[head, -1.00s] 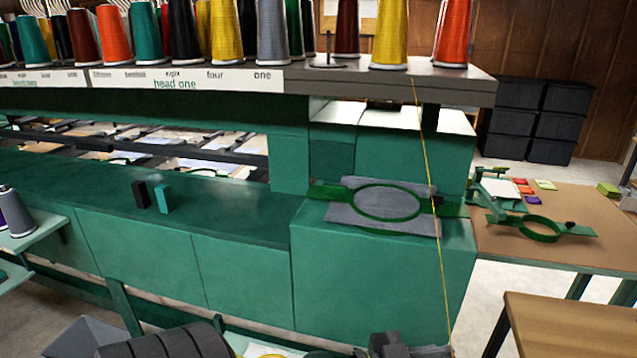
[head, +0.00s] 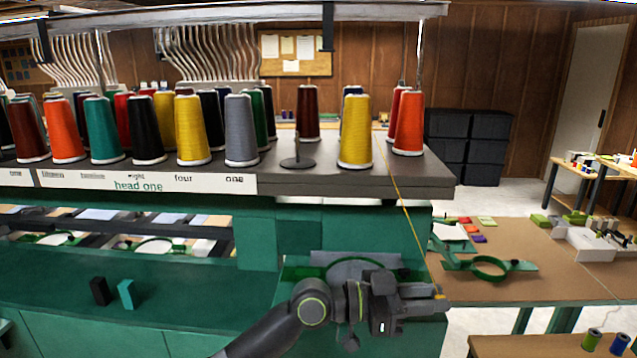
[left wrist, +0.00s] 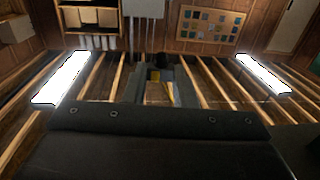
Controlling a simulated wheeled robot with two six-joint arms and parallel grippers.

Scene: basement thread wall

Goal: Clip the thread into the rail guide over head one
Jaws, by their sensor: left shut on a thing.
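A yellow thread (head: 404,206) runs from the shelf's right part, beside the front yellow cone (head: 355,130), down to my left gripper (head: 438,292). My left gripper is shut on the thread, low in front of the green machine, below the shelf edge. The "head one" label (head: 138,186) is on the shelf front. A pale overhead rail (head: 200,17) crosses the top of the head view, with a dark bracket (head: 327,25) hanging from it. I cannot tell which part is the guide. My right gripper is not in view.
Several thread cones and a short empty spindle (head: 297,150) stand on the shelf (head: 420,180). A green hoop (head: 490,267) lies on the right table. Black and teal blocks (head: 126,293) stand on the green machine. The left wrist view mostly shows ceiling beams and light panels (left wrist: 62,78).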

